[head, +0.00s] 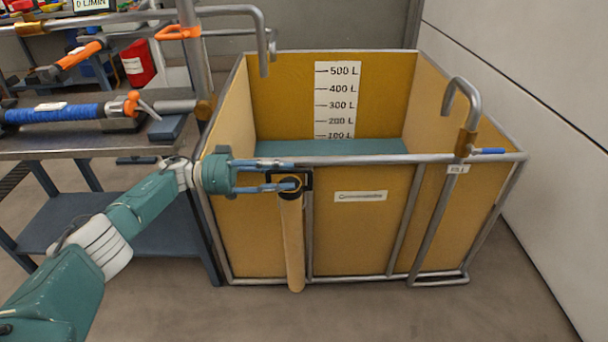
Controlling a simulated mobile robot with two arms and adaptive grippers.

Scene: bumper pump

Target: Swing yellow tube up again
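The yellow tube (293,245) hangs nearly straight down against the front of the yellow tank (352,225), its lower end close to the floor. Its top end meets a dark ring with a black bracket (308,179) just below the tank's front rim. My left gripper (295,175) comes in from the left at the tube's top. Its two blue fingers point right and stand apart, one near the rim and one across the dark ring. I see no clear grip on the tube. My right gripper is not in view.
The tank holds blue-green liquid (330,147) below a litre scale (337,100). A bent pipe with a blue lever (488,151) stands at its right front. A metal bench (60,145) with orange-handled and blue-wrapped pipework is at left. Floor in front is clear.

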